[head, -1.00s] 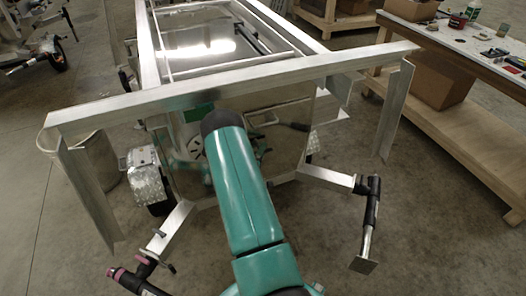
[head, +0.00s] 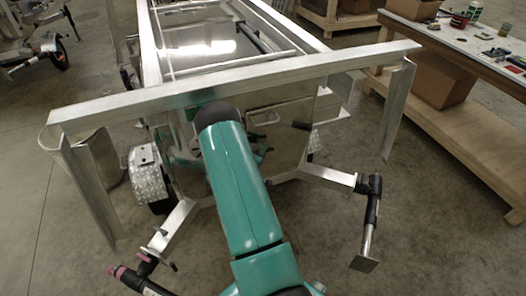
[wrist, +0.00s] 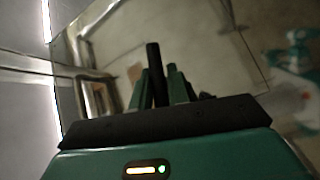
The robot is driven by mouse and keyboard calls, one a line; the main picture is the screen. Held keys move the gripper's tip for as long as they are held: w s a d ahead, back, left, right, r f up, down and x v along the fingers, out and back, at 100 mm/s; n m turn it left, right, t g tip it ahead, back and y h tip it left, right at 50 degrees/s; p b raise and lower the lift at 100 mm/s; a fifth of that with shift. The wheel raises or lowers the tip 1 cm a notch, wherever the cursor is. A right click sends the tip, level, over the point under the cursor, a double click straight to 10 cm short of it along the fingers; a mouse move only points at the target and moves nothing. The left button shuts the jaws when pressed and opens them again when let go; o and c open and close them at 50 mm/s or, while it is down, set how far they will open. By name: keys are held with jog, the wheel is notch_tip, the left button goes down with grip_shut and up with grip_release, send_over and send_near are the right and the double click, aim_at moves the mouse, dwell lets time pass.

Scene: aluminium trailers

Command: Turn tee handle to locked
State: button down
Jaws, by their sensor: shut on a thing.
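In the wrist view, my gripper (wrist: 160,76) has its two green fingers close together around a black bar of the tee handle (wrist: 153,60). The bar sticks up past the fingertips, and its lower part is hidden between the fingers. A polished metal panel lies behind it. In the head view, my arm covers much of the work area, and the gripper's hold cannot be made out. A short dark rod (head: 301,125) shows at the trailer front, right of my arm; I cannot tell whether it is part of the handle.
The aluminium trailer's front crossbar (head: 330,65) runs across above the work area. A bracket with a black jack (head: 372,205) stands at the right. A wooden bench (head: 450,120) stands at the right back.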

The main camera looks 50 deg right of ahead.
jog(key=m+y, duration=0.2)
jog(key=shift+r+y, duration=0.2)
jog(key=shift+y, duration=0.1)
jog(key=m+y, duration=0.2)
jog(key=y, duration=0.1)
jog(key=shift+d+m, duration=0.1)
jog(key=shift+m, duration=0.3)
jog(key=m+y, duration=0.1)
jog(key=t+y, duration=0.1)
jog(key=y, duration=0.1)
jog(key=shift+s+d+m+t, duration=0.1)
jog(key=shift+m+t, duration=0.2)
jog(key=shift+m, duration=0.1)
jog(key=shift+m+t+y, duration=0.5)
jog(key=shift+m+y, duration=0.2)
jog(key=shift+y, duration=0.6)
jog(key=shift+f, duration=0.1)
jog(key=c, duration=1.4)
grip_release()
jog(key=shift+o, duration=0.2)
jog(key=shift+a, duration=0.2)
